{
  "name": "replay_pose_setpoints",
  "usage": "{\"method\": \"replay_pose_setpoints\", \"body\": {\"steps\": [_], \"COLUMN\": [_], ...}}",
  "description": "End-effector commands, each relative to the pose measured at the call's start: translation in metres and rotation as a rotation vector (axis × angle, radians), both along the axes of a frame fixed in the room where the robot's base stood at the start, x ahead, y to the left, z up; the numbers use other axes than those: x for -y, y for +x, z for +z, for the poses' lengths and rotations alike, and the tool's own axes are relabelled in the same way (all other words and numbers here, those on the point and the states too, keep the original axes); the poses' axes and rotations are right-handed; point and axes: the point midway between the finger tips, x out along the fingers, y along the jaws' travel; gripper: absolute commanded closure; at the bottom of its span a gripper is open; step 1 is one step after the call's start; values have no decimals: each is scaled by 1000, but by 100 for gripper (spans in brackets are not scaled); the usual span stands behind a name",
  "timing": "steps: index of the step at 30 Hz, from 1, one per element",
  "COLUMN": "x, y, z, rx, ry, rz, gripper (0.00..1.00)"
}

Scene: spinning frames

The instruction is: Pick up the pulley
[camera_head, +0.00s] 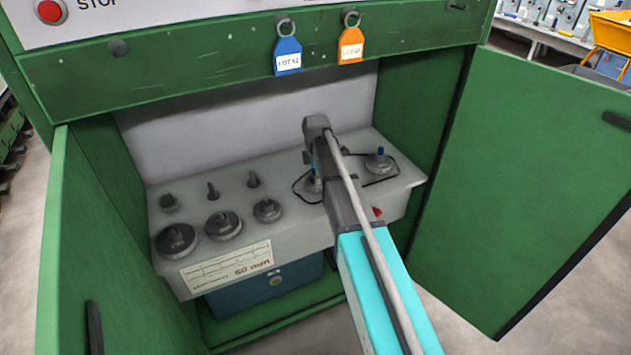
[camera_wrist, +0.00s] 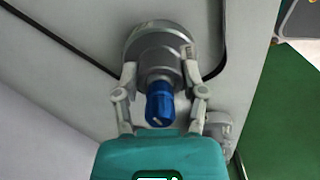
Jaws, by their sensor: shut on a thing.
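A grey metal pulley (camera_wrist: 148,45) with a blue knob (camera_wrist: 159,103) fills the middle of the wrist view. My gripper (camera_wrist: 160,75) is shut on it, with one finger at each side of its narrower part. In the head view this pulley (camera_head: 312,186) sits on the grey bench inside the cabinet, mostly hidden behind my arm. A thin black belt (camera_head: 299,186) runs close by it. A second pulley with a blue knob (camera_head: 379,162) stands to the right on the bench. I cannot tell whether the held pulley is off its seat.
Several loose pulleys stand left on the grey bench (camera_head: 345,150), including a dark one (camera_head: 176,239), with small posts behind. Open green doors flank the cabinet at left (camera_head: 90,240) and right (camera_head: 540,170). Blue (camera_head: 288,55) and orange (camera_head: 350,46) tags hang from the upper edge.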

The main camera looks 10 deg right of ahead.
Motion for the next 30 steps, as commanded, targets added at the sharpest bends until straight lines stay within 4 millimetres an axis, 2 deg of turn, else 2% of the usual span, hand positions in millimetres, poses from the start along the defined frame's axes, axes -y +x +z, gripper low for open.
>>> {"method": "replay_pose_setpoints", "body": {"steps": [8, 14, 30], "x": [0, 0, 0], "y": [0, 0, 0], "z": [4, 14, 67], "rx": [0, 0, 0], "ry": [0, 0, 0], "rz": [0, 0, 0], "gripper": [100, 100, 100]}}
